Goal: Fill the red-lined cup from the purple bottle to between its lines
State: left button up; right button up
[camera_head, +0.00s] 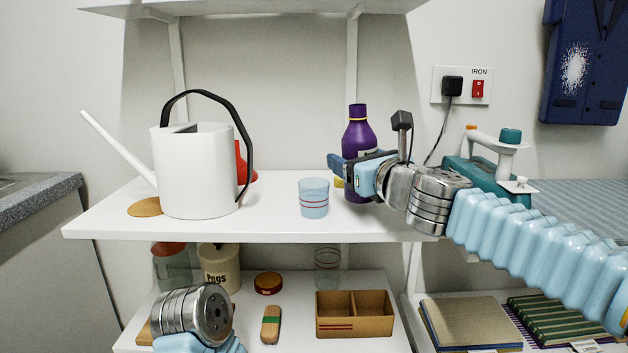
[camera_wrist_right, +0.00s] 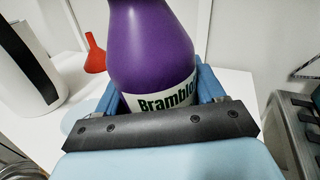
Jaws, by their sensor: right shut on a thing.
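The purple bottle (camera_head: 358,132) stands upright on the upper shelf, right of centre. My right gripper (camera_head: 350,174) is shut on it around its lower body. In the right wrist view the bottle (camera_wrist_right: 152,50) shows a white label reading "Bramblo…" between the fingers of the right gripper (camera_wrist_right: 165,95). The red-lined cup (camera_head: 314,198) is clear blue with red lines and stands upright on the same shelf, left of the bottle. I see no liquid in it. Part of my left arm (camera_head: 193,314) shows at the lower left; its fingers are out of view.
A white watering can (camera_head: 196,172) stands left of the cup, with a red object (camera_head: 245,163) behind it. An orange disc (camera_head: 146,207) lies by the can. The lower shelf holds a divided wooden box (camera_head: 354,327), a clear glass (camera_head: 328,267) and jars. A teal device (camera_head: 470,170) is behind my right arm.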

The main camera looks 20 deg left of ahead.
jog(key=n, duration=0.1)
jog(key=n+p, duration=0.1)
jog(key=n, duration=0.1)
jog(key=shift+r, duration=0.25)
jog(key=shift+s+a+n, duration=0.15)
jog(key=shift+n, duration=0.55)
jog(key=n+p, duration=0.1)
jog(key=r+p, duration=0.1)
jog(key=shift+s+a+r+n+h+p, duration=0.1)
jog(key=shift+a+r+n+h+p, duration=0.05)
jog(key=shift+r+n+h+p, duration=0.2)
notch_tip(320, 180, down, 2)
jog(key=shift+f+n+b, duration=0.25)
jog(key=shift+n+b, duration=0.4)
jog(key=shift+b, duration=0.35)
jog(key=shift+w+d+f+n, duration=0.2)
jog(key=shift+f+n, duration=0.05)
jog(key=shift+n, duration=0.05)
jog(key=shift+d+r+n, duration=0.1)
jog(key=shift+r+n, duration=0.1)
jog(key=shift+n, duration=0.1)
jog(key=shift+w+d+f+n, duration=0.2)
jog(key=shift+d+f+n, duration=0.05)
jog(key=shift+n, duration=0.4)
jog(key=shift+w+d+f+n, duration=0.15)
jog(key=shift+d+f+n, duration=0.1)
jog(key=shift+n, duration=0.4)
jog(key=shift+w+r+n+p, duration=0.1)
jog(key=shift+r+n+p, duration=0.3)
jog(key=shift+n, duration=0.2)
